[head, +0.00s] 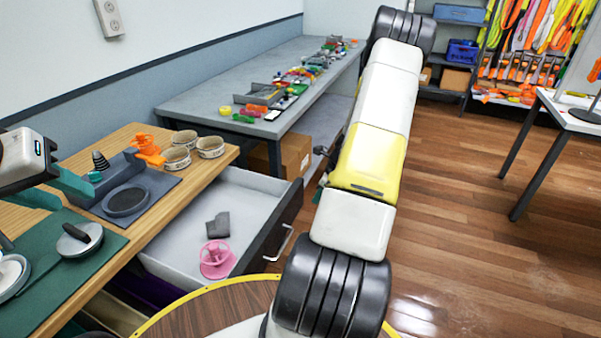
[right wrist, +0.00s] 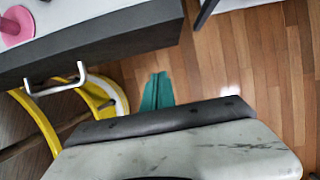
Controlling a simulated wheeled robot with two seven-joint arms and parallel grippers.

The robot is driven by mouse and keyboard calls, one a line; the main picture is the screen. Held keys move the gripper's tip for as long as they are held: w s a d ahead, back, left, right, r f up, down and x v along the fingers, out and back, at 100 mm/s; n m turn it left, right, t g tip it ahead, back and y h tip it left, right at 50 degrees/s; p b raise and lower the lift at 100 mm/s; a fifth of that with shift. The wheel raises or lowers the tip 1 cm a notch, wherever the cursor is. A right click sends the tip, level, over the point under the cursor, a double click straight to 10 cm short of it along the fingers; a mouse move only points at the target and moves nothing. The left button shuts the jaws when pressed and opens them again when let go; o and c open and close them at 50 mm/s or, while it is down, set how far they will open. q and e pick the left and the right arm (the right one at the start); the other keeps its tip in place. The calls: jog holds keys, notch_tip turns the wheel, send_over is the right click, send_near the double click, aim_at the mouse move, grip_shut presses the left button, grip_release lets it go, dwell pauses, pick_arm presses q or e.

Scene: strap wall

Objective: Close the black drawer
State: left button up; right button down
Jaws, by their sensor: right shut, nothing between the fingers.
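The black drawer (head: 268,232) is pulled out from under the wooden counter, with a pale interior and a dark front. A pink object (head: 216,260) and a grey piece (head: 218,225) lie in it. Its pale bar handle (head: 281,243) also shows in the right wrist view (right wrist: 55,82). My right gripper (right wrist: 157,92) is shut and empty, outside the dark front and to the right of the handle, apart from both. In the head view my right arm mostly hides it. My left gripper (head: 52,190) is open and empty above the counter at the left edge.
The wooden counter (head: 205,180) holds several bowls, a dark mat with a round dish, an orange object and a pan lid. A grey workbench (head: 190,99) with small parts stands behind. A cardboard box (head: 293,155) sits beneath it. Wooden floor (head: 470,230) is clear at right.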

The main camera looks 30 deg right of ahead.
jog(key=w+a, duration=0.1)
jog(key=w+a+f, duration=0.1)
jog(key=w+a, duration=0.1)
jog(key=shift+w+f, duration=0.15)
jog(key=shift+w, duration=0.1)
